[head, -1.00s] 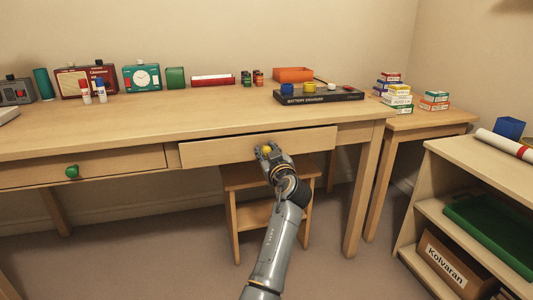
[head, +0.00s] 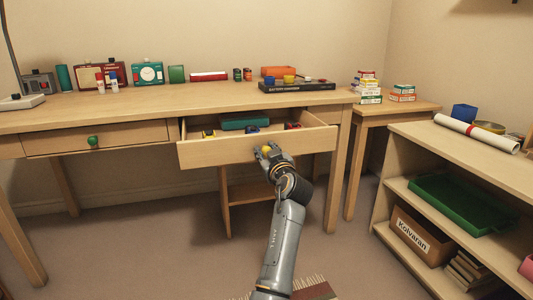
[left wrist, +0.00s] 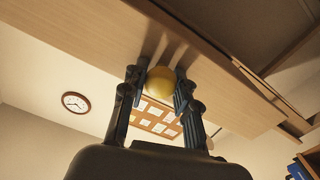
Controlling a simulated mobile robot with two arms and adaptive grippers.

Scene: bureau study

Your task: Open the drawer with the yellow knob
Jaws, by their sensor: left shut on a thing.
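The drawer (head: 215,153) with the yellow knob (head: 266,149) stands pulled out from the desk, its inside showing. In it lie a teal box (head: 245,121) and several small items, among them a yellow and dark one (head: 208,133) and a red one (head: 293,126). My left gripper (head: 268,153) is at the drawer front, shut on the yellow knob. The left wrist view shows the knob (left wrist: 160,82) between the two fingers (left wrist: 159,90). My right gripper is not in view.
A closed drawer with a green knob (head: 93,141) is at the left of the desk (head: 130,101). A shelf (head: 455,155) with a green tray (head: 462,203) and a cardboard box (head: 420,235) is at the right.

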